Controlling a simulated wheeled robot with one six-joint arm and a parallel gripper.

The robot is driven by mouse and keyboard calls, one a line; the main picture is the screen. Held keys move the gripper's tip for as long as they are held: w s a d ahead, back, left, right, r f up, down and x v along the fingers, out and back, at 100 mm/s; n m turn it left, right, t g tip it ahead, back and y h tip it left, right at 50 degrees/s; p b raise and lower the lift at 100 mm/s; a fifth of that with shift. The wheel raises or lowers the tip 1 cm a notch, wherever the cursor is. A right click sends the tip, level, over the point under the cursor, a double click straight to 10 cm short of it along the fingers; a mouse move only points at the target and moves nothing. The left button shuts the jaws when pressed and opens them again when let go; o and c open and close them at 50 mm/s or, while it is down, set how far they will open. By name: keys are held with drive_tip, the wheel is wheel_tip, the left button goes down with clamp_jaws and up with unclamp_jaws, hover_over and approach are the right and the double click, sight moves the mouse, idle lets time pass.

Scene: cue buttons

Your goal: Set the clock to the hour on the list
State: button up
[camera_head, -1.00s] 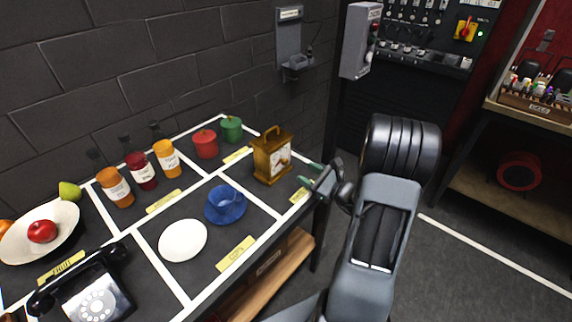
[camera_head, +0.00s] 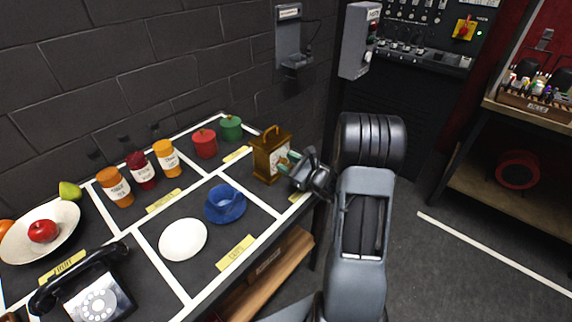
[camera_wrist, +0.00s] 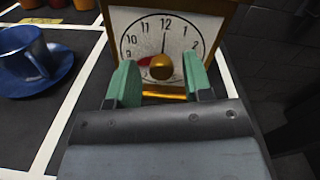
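The brown wooden clock (camera_head: 264,160) stands at the far right end of the table. In the wrist view its white dial (camera_wrist: 145,38) faces me, with a gold knob (camera_wrist: 161,67) at its centre. A thin dark hand points up near 12. A red part shows left of the knob, toward 8 or 9. My gripper (camera_wrist: 160,78) is open in front of the dial, its green fingers on either side of the knob with gaps between. It also shows at the clock in the head view (camera_head: 288,161). The lower dial is partly hidden. I cannot make out a list.
A blue cup and saucer (camera_head: 225,204) and a white plate (camera_head: 183,240) lie left of the clock. Jars, red and green canisters (camera_head: 231,128), a fruit bowl (camera_head: 65,215) and a black telephone (camera_head: 98,301) are on the table.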

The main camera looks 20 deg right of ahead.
clamp_jaws()
drive_tip(key=m+p, duration=0.1)
drive_tip(key=m, duration=0.1)
drive_tip(key=shift+m, duration=0.4)
drive_tip(key=shift+f+m+p, duration=0.1)
drive_tip(key=shift+m+p, duration=0.3)
drive_tip(key=shift+m, duration=0.6)
drive_tip(key=shift+o, duration=0.3)
unclamp_jaws()
drive_tip(key=shift+o, duration=0.3)
drive_tip(key=v, duration=1.3)
drive_tip(key=shift+s+b, duration=0.35)
drive_tip(key=shift+b, duration=0.1)
drive_tip(key=shift+d+f, duration=0.1)
drive_tip(key=shift+d, duration=0.05)
